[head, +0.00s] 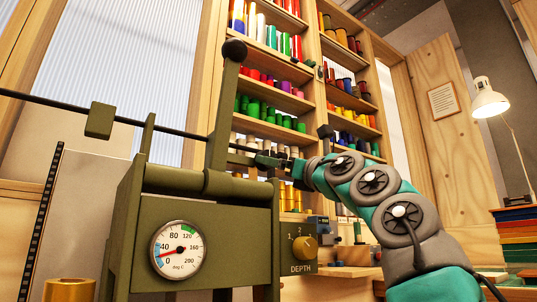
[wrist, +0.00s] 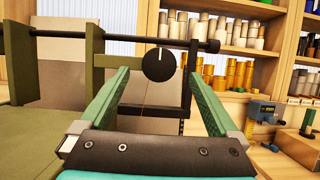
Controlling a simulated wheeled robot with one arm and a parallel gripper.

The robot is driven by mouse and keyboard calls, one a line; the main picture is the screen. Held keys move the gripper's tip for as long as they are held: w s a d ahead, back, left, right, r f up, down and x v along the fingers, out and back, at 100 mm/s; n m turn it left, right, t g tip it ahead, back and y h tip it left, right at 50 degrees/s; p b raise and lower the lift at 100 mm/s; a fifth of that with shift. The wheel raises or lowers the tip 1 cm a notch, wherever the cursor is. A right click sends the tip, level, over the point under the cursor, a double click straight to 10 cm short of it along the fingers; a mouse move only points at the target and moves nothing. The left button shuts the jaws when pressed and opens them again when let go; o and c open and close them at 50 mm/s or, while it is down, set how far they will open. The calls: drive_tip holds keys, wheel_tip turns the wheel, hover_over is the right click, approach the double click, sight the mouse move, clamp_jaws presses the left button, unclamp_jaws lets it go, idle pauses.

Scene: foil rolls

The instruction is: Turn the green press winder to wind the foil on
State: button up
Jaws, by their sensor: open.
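The green press (head: 200,205) fills the left and middle of the head view, with a dial gauge (head: 178,250) and a yellow DEPTH knob (head: 303,248) on its front. Its upright lever (head: 222,120) ends in a black ball. In the wrist view a round black knob with a white mark (wrist: 159,65) sits in front of a dark bar (wrist: 115,38); I cannot tell whether it is the winder. My gripper (head: 268,160) is beside the press's upper right. Its green fingers (wrist: 157,74) are open, and the black knob appears between their tips, with no contact visible.
A long dark rod with a green weight (head: 100,120) extends left from the press. A gold roll (head: 68,290) is at the lower left. Shelves of coloured rolls (head: 275,88) stand behind. A blue-grey device (wrist: 262,112) stands right of my gripper.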

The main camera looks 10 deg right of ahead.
drive_tip(key=shift+p+x, duration=1.25)
drive_tip(key=shift+x, duration=0.75)
drive_tip(key=shift+a, duration=0.1)
drive_tip(key=c, duration=1.4)
